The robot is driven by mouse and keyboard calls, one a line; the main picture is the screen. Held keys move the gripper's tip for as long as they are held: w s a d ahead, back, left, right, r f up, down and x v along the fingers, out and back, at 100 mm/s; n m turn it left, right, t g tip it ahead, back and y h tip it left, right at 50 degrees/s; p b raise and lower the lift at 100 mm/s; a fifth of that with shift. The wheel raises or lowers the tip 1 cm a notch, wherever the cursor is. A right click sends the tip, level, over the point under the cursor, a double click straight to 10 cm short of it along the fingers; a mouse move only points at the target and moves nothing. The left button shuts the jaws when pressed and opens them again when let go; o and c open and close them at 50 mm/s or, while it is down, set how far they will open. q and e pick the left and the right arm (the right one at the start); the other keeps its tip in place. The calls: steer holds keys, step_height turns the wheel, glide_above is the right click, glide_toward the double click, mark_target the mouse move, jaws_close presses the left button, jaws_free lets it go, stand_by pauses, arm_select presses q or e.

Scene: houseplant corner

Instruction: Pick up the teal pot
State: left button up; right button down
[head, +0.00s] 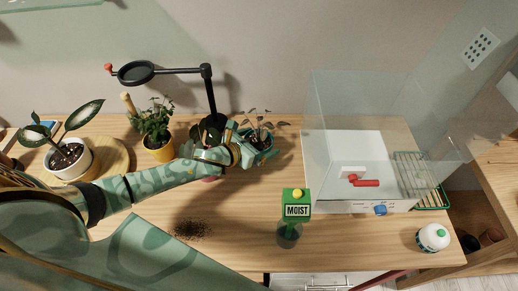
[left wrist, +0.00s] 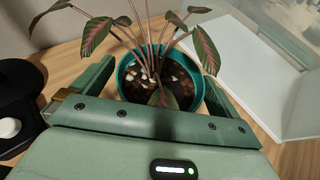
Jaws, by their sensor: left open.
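The teal pot (head: 267,153) stands on the wooden table right of the black stand, holding dark soil and a plant with dark, pink-veined leaves. In the left wrist view the teal pot (left wrist: 123,73) is just ahead of the palm, with pale and brown pebbles on its soil. My left gripper (head: 252,141) is open, and it also shows in the left wrist view (left wrist: 160,78) with one finger on each side of the pot. Whether the fingers touch the pot, I cannot tell. My right gripper is not in view.
A black magnifier stand (head: 209,90) rises close left of my gripper. A yellow pot (head: 160,153) and a white pot (head: 72,165) stand farther left. A clear case (head: 318,135) is at right.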

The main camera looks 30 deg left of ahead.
mark_target(258, 143)
arm_select(q)
steer(key=c, duration=1.2)
steer(key=shift+o, duration=0.2)
step_height(258, 143, up, 10)
steer(key=p, duration=0.3)
steer(key=shift+p, duration=0.35)
